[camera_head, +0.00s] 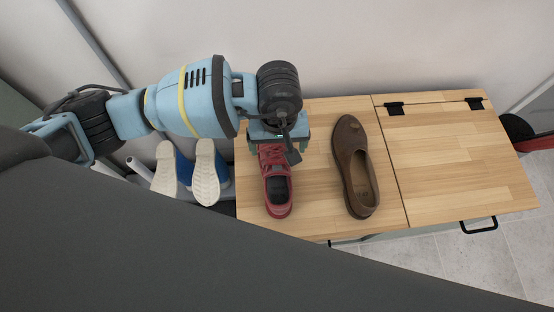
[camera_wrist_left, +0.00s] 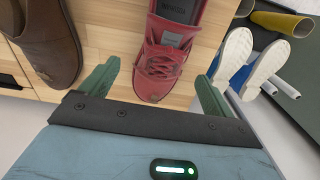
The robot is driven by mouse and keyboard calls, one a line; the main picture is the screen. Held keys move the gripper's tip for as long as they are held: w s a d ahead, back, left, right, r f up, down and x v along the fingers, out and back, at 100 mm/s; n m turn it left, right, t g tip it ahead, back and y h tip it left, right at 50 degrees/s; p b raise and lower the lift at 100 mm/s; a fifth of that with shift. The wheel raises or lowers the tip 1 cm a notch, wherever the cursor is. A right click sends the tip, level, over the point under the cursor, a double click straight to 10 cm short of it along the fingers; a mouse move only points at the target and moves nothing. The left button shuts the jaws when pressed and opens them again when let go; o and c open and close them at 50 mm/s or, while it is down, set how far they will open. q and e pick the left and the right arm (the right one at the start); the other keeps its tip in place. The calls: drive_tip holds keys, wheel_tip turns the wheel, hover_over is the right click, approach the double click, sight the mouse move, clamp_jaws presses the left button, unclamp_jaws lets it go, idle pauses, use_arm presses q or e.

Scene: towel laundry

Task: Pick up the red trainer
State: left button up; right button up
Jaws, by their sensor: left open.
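The red trainer (camera_head: 277,188) lies on the wooden top in the head view, its laced toe part under my left gripper (camera_head: 278,145). In the left wrist view the red trainer (camera_wrist_left: 166,55) lies between the two green fingers of my left gripper (camera_wrist_left: 157,82). The fingers are open, one on each side of the laced front, with visible gaps, and they do not seem to touch it. The toe's far end is partly hidden by the gripper in the head view. My right gripper does not show.
A brown shoe (camera_head: 354,168) lies to the right of the trainer on the wooden cabinet top (camera_head: 450,160), and also shows in the wrist view (camera_wrist_left: 48,40). White-soled blue shoes (camera_head: 207,175) stand on a rack at the left. The cabinet top's right part is clear.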

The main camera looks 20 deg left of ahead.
sight(275, 155)
use_arm(q)
drive_tip(key=shift+s+a+f+b, duration=0.15)
drive_tip(key=shift+f+b, duration=0.2)
drive_tip(key=shift+f, duration=1.25)
drive_tip(key=shift+a+f+b, duration=0.15)
drive_tip(key=shift+f+b, duration=0.15)
drive_tip(key=shift+f, duration=1.25)
drive_tip(key=c, duration=1.2)
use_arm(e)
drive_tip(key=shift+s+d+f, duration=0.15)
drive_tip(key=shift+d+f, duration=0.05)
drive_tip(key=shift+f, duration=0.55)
use_arm(q)
drive_tip(key=shift+r, duration=0.2)
